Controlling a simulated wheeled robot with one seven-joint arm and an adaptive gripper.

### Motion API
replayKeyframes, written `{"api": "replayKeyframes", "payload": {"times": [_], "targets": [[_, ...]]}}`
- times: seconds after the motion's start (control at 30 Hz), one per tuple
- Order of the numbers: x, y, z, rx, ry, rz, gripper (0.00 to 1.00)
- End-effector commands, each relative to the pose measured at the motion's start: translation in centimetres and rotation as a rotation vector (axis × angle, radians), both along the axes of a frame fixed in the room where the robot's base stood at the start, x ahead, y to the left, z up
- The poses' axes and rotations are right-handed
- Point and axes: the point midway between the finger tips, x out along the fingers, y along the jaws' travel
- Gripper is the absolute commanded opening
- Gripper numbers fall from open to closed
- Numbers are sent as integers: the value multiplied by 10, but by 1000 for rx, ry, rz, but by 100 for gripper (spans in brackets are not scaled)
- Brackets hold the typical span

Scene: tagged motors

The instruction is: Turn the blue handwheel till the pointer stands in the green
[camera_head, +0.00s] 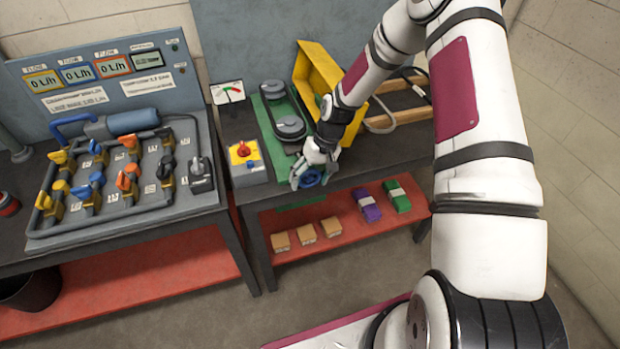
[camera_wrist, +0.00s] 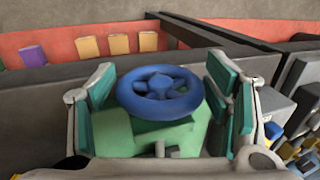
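The blue handwheel (camera_head: 310,177) sits at the front edge of the right bench, on the green base plate (camera_head: 272,109). In the wrist view the blue handwheel (camera_wrist: 160,92) lies between the two teal finger pads. My gripper (camera_head: 308,174) is open around the wheel; in the wrist view my gripper (camera_wrist: 160,100) shows gaps between its pads and the rim on both sides. The pointer gauge (camera_head: 228,92) stands behind on the bench, with a coloured dial and a dark needle. The needle's exact position is too small to tell.
A grey box with a red switch on yellow (camera_head: 242,153) stands left of the wheel. A yellow guard (camera_head: 318,72) and belt pulleys (camera_head: 289,127) lie behind. A valve panel (camera_head: 130,170) fills the left bench. Boxes (camera_head: 398,196) lie on the red lower shelf.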

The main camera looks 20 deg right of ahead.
Motion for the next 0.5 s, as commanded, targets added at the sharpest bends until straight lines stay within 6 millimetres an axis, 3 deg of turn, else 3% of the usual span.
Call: {"api": "replayKeyframes", "payload": {"times": [0.33,0.5], "targets": [[0,0,1,-1,-1,1,83],[1,-4,13,-1,-2,0,83]]}}
